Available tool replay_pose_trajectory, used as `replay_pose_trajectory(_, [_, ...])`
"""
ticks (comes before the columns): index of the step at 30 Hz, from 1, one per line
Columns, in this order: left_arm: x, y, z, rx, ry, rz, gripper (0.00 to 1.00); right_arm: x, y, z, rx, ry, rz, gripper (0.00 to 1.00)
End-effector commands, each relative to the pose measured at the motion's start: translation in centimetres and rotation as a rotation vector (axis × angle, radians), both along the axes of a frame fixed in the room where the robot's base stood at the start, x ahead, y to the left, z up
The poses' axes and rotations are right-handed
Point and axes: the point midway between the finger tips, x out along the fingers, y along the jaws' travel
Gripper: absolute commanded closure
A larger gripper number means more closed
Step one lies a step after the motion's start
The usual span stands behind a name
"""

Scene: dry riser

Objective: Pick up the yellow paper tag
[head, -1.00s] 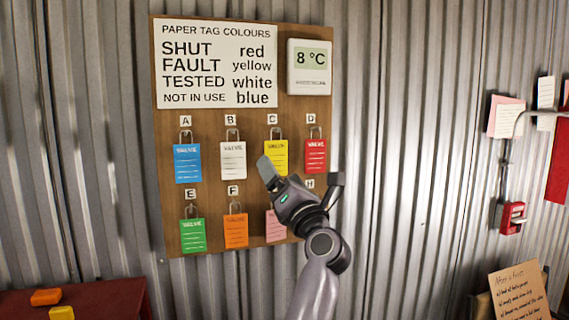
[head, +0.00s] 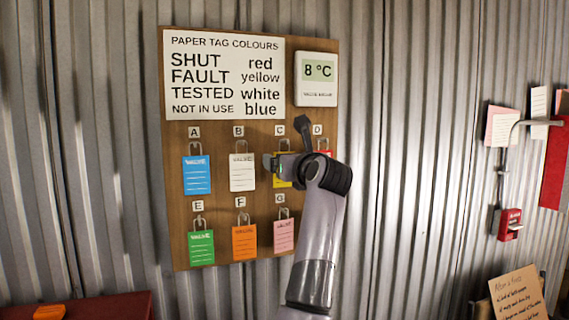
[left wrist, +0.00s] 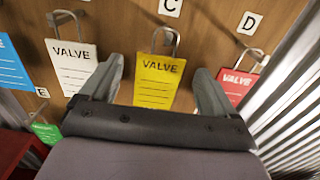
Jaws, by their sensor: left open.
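The yellow paper tag (left wrist: 158,82) hangs by a metal shackle under the letter C on the board, with "VALVE" and lines printed on it. In the left wrist view it stands between the two fingers of my left gripper (left wrist: 160,72), which is open, with a gap on both sides. The tag's lower end is hidden behind the gripper body. In the head view only a sliver of the yellow tag (head: 281,183) shows behind my left gripper (head: 286,146). My right gripper is not in view.
A white tag (left wrist: 72,65) hangs to the left of the yellow one and a red tag (left wrist: 236,88) to the right, both close to the fingers. Below hang a green (head: 201,247), an orange (head: 244,242) and a pink tag (head: 284,236). The board (head: 170,150) is on a corrugated wall.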

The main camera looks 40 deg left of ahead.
Motion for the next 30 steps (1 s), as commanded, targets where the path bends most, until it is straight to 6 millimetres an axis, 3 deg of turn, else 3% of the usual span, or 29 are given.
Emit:
replay_pose_trajectory(3, [0.55,1.12,0.18,0.001,0.0,0.001,0.11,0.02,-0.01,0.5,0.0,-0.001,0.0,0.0])
replay_pose_trajectory(11, [0.72,1.37,0.02,0.0,-0.001,-0.001,0.11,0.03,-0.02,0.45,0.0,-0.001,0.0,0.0])
replay_pose_trajectory(13, [0.72,1.37,0.02,0.0,-0.001,0.0,0.27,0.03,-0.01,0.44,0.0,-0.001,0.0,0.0])
replay_pose_trajectory(17, [0.71,1.35,0.03,0.0,-0.001,0.0,0.69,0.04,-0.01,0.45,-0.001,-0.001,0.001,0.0])
replay_pose_trajectory(20, [0.71,1.34,0.04,0.0,-0.001,0.0,0.74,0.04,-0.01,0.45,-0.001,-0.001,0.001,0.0])
replay_pose_trajectory(30, [0.71,1.26,0.35,0.0,-0.001,0.0,0.75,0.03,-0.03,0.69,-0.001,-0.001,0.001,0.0])
